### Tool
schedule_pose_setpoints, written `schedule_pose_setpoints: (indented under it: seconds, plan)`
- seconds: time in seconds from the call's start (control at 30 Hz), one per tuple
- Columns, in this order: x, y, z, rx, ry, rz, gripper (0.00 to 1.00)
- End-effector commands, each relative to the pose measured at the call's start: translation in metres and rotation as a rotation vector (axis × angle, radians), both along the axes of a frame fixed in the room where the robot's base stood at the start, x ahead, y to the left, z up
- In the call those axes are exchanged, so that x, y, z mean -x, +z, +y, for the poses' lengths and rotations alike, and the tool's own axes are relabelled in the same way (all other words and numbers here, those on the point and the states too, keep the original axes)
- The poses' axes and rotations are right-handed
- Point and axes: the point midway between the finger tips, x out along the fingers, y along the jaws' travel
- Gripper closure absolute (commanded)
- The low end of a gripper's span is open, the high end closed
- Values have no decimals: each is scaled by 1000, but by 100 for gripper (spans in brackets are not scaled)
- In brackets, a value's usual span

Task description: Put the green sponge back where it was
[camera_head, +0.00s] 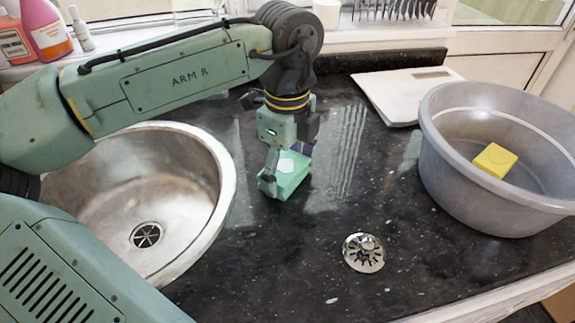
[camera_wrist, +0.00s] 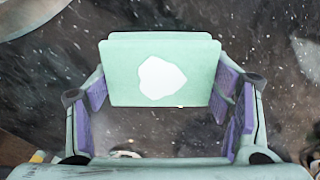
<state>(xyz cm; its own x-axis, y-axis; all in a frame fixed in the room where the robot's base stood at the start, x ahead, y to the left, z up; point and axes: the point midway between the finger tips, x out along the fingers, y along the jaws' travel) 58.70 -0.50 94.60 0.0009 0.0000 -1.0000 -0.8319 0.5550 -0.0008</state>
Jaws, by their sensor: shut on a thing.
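The green sponge (camera_head: 291,172) is a pale green block with a white patch on top. It is at the dark granite counter, right of the sink. My gripper (camera_head: 285,165) points down and is shut on it, with a finger on each side. In the wrist view the sponge (camera_wrist: 130,85) sits between the purple-padded fingers of my gripper (camera_wrist: 160,105). Whether the sponge touches the counter or is held just above it, I cannot tell.
A round steel sink (camera_head: 185,195) lies to the left. A grey basin (camera_head: 455,180) with a yellow sponge (camera_head: 494,160) inside stands at the right. A metal strainer (camera_head: 363,252) lies in front. A white scale (camera_head: 400,92) is behind. The counter between sink and basin is mostly clear.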

Motion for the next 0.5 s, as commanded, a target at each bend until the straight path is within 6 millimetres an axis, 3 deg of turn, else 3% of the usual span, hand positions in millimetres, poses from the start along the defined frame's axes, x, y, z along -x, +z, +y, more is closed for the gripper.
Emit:
schedule_pose_setpoints:
  seconds: [0.17,0.2,0.5]
  plan:
    - [0,-4,-1,2,-1,2,50]
    - [0,-3,0,2,0,1,26]
    - [0,-3,0,1,0,1,7]
